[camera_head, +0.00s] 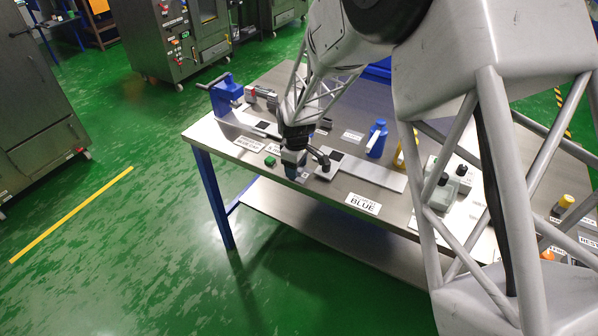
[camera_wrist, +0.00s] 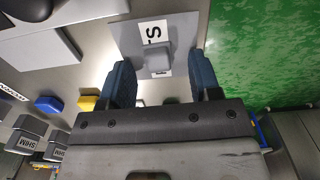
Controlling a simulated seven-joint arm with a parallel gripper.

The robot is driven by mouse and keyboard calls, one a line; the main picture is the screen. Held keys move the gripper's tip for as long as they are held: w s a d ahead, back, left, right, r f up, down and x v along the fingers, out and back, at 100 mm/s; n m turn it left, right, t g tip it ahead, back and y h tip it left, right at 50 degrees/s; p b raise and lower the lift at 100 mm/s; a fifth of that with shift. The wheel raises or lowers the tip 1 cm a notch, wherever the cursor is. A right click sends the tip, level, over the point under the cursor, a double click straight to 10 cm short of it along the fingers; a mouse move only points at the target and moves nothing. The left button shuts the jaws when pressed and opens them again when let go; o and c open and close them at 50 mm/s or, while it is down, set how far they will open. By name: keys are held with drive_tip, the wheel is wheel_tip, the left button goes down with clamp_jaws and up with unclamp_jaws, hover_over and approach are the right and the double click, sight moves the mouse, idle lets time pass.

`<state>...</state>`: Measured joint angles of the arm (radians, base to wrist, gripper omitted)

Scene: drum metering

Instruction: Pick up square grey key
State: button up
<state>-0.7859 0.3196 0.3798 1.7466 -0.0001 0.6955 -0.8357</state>
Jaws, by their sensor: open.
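The square grey key (camera_wrist: 158,61) is a small light-grey block on a grey plate (camera_wrist: 127,38) in the wrist view. It lies beside a white label marked with an S. My gripper (camera_wrist: 160,78) is open, with one blue finger on each side of the key in the picture. The key sits a little beyond the middle of the gap, and no contact shows. In the head view my gripper (camera_head: 294,166) is low at the front edge of the workbench (camera_head: 335,190). The key cannot be made out there.
A green block (camera_head: 270,161) is just left of my gripper. A blue bottle (camera_head: 376,139) and a blue vise (camera_head: 226,95) stand on the bench. In the wrist view, a blue piece (camera_wrist: 48,104), a yellow piece (camera_wrist: 88,103) and SHIM blocks (camera_wrist: 22,141) are at left.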

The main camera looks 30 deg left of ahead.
drive_tip(key=c, duration=1)
drive_tip(key=shift+r, duration=0.1)
drive_tip(key=shift+r, duration=1.4)
drive_tip(key=shift+s+d+r, duration=0.1)
drive_tip(key=shift+r, duration=0.25)
drive_tip(key=s+d+r, duration=0.1)
drive_tip(key=s+d, duration=1)
drive_tip(key=shift+r, duration=0.15)
drive_tip(key=shift+s, duration=0.15)
